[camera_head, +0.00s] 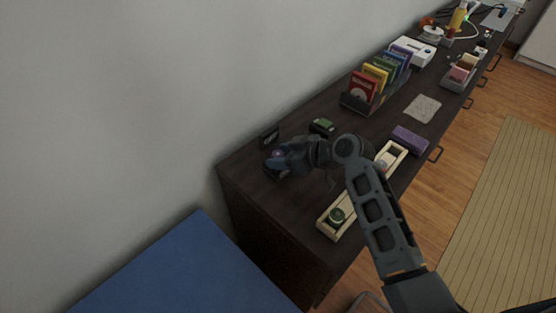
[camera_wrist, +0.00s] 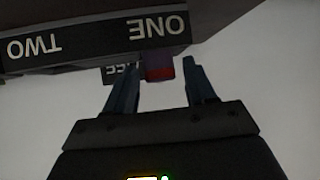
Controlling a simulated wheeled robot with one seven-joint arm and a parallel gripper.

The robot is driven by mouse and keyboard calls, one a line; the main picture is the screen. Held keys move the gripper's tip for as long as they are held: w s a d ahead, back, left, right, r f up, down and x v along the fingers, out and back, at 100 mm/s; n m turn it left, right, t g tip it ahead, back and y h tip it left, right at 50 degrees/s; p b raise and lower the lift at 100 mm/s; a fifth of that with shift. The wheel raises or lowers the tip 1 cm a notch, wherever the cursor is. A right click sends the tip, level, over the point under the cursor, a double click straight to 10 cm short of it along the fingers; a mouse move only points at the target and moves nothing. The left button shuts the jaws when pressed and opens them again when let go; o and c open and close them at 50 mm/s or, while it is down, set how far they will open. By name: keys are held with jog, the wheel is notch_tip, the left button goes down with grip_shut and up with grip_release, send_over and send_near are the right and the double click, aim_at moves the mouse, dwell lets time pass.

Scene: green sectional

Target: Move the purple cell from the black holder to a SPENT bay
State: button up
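The black holder (camera_wrist: 95,40) fills the upper left of the wrist view, with white upside-down labels ONE and TWO. A purple cell with a reddish end (camera_wrist: 159,68) shows by the ONE label. My gripper (camera_wrist: 158,75) is open, its dark fingers apart on either side of the cell with gaps visible. In the head view, my gripper (camera_head: 278,158) is over the far-left end of the dark cabinet and largely hides the holder. A long cream tray (camera_head: 323,222) lies in front, partly behind my arm, with a round green cell (camera_head: 337,215) in its near end.
A small black sign (camera_head: 269,136) stands behind my gripper. A rack of coloured cases (camera_head: 363,88) stands farther back. The wall is close behind.

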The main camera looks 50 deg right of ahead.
grip_shut()
jog(key=shift+r, duration=0.1)
dwell(0.3)
